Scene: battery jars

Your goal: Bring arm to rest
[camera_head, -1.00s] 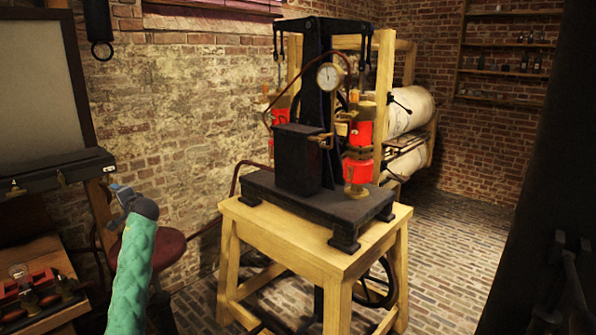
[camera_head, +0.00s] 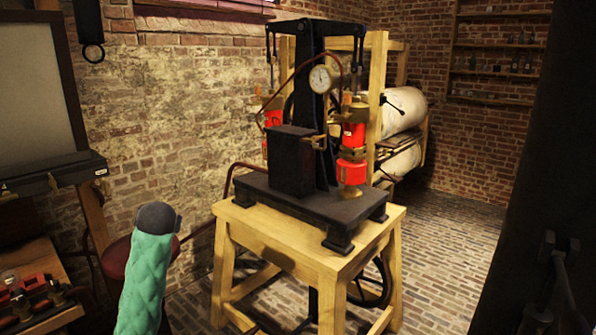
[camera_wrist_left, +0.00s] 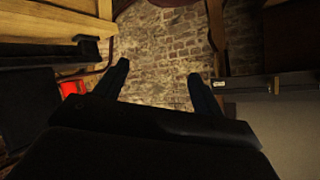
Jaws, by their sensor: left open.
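My left arm (camera_head: 145,275), in a teal quilted sleeve with a dark grey end, rises from the bottom left of the head view. Its gripper is hidden behind that end there. In the left wrist view my left gripper (camera_wrist_left: 158,82) shows two dark fingers spread wide apart with nothing between them. Beyond the fingers is a brick wall (camera_wrist_left: 157,45). My right gripper is in neither view.
A wooden stand (camera_head: 310,250) bears a black press with a gauge (camera_head: 321,79) and red cylinders (camera_head: 352,137). A red-brown round seat (camera_head: 113,260) is beside my left arm. A bench (camera_head: 50,262) with red items stands at far left. Brick floor (camera_head: 440,265) is clear at right.

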